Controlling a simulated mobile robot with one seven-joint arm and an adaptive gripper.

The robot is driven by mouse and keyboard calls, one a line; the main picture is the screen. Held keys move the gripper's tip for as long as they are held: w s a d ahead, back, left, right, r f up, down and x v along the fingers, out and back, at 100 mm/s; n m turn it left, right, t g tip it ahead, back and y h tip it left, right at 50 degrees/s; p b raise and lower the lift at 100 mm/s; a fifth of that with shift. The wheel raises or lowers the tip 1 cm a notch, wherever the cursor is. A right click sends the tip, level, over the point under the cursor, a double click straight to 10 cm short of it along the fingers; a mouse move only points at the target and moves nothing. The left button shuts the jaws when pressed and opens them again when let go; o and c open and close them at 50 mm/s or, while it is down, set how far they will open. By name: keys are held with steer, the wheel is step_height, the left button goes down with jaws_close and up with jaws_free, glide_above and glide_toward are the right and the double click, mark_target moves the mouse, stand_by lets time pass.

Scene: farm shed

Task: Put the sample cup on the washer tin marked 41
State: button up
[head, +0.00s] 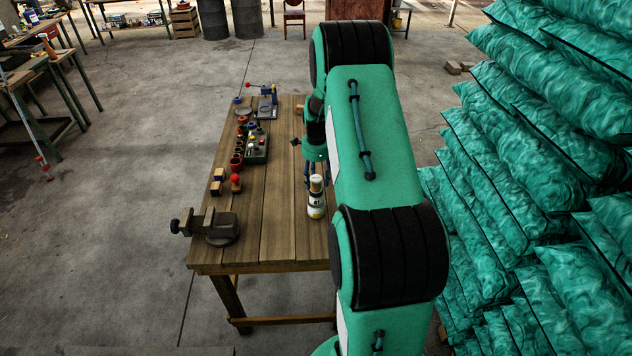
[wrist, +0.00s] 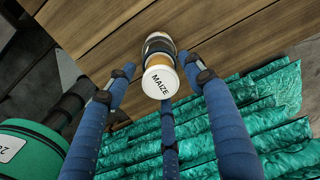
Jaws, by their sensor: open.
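In the wrist view a small round container (wrist: 160,79) has a white top lettered MAIZE, with dark and brownish bands behind it. I cannot tell whether it is the sample cup. My gripper (wrist: 158,72) is open, its blue fingers spread around the container, and no grip on it shows. In the head view my gripper (head: 309,170) is partly hidden by my arm, just behind a white, dark-banded container (head: 316,206) with a brownish upper part on the table. Small red and dark round pots or tins (head: 238,160) stand along the table's left side. No number 41 is readable.
Stacked green sacks (head: 520,160) stand close on the right.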

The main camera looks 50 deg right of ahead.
mark_target(315, 178)
step_height(315, 178, up, 11)
steer(key=shift+f+b, duration=0.2)
steer(key=shift+b, duration=0.15)
steer(key=shift+s, duration=0.1)
stand_by(0.6)
steer(key=s+a+r+n+t, duration=0.15)
steer(key=a+r+n, duration=0.35)
steer(key=a+r, duration=0.65)
steer(key=s+a+r+n+t, duration=0.15)
steer(key=a+r+n, duration=0.6)
steer(key=a, duration=0.75)
steer(key=s+a+r+n+t, duration=0.1)
steer(key=s+a+r+n, duration=0.2)
steer(key=s+a+n, duration=0.3)
steer(key=s+a+r+n+t, duration=0.1)
steer(key=s+a+n, duration=0.5)
steer(key=s+a, duration=0.9)
steer(key=shift+s+a+r, duration=0.3)
steer(key=shift+s+r, duration=0.2)
steer(key=shift+r, duration=0.4)
